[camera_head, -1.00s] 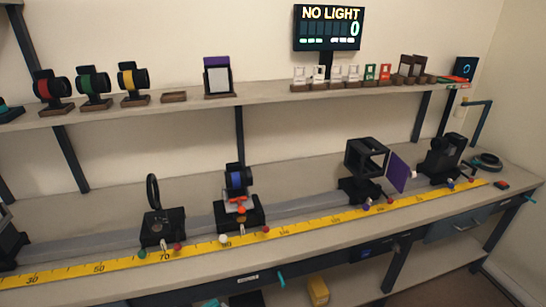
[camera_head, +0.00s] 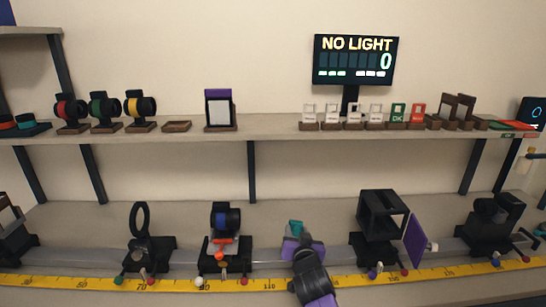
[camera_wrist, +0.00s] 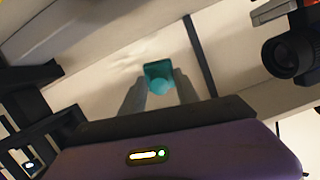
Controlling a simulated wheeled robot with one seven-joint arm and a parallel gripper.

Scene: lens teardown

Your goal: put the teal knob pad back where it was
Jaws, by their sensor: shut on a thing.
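The teal knob pad is a small teal block with a rounded knob; it shows in the wrist view (camera_wrist: 158,76) between the grey fingertips of my gripper (camera_wrist: 158,92). My gripper is shut on it. In the head view my gripper (camera_head: 298,238) is over the bench, between the blue-ringed mount and the black cage, with a bit of the teal pad (camera_head: 296,226) at its tip. The pad is held in the air, apart from bench and shelf. At the shelf's far left sits another teal piece (camera_head: 30,126), on or in a dark holder, beside a red-topped one (camera_head: 6,123).
The shelf (camera_head: 270,127) carries red, green and yellow ringed holders, an empty brown tray (camera_head: 176,126), a purple-topped frame (camera_head: 220,110) and several small cards. On the bench rail stand a ring mount (camera_head: 145,243), the blue-ringed mount (camera_head: 226,236) and the black cage (camera_head: 382,222) with a purple panel.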

